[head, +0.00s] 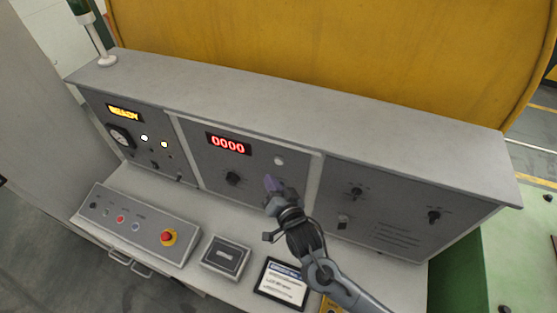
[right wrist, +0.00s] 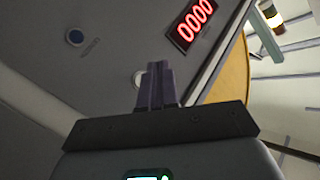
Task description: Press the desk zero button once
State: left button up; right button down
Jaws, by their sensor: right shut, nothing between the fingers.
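The desk's middle panel carries a red display (head: 228,144) reading 0000, which also shows in the right wrist view (right wrist: 192,22). A pale round button (head: 279,160) sits right of the display; in the right wrist view a pale round part (right wrist: 138,78) is partly hidden by my fingers. I cannot tell which one is zero. My right gripper (head: 272,183) is shut and empty, its purple fingertips in front of the panel below the pale button. Contact cannot be told. My left gripper is out of view.
A black knob (head: 233,179) is left of my fingers. On the desk lie a button box with a red emergency stop (head: 168,237), a grey box (head: 225,257) and a tablet (head: 282,284). A yellow drum (head: 340,40) stands behind the desk.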

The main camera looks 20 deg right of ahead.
jog(key=shift+s+a, duration=0.6)
dwell(0.4)
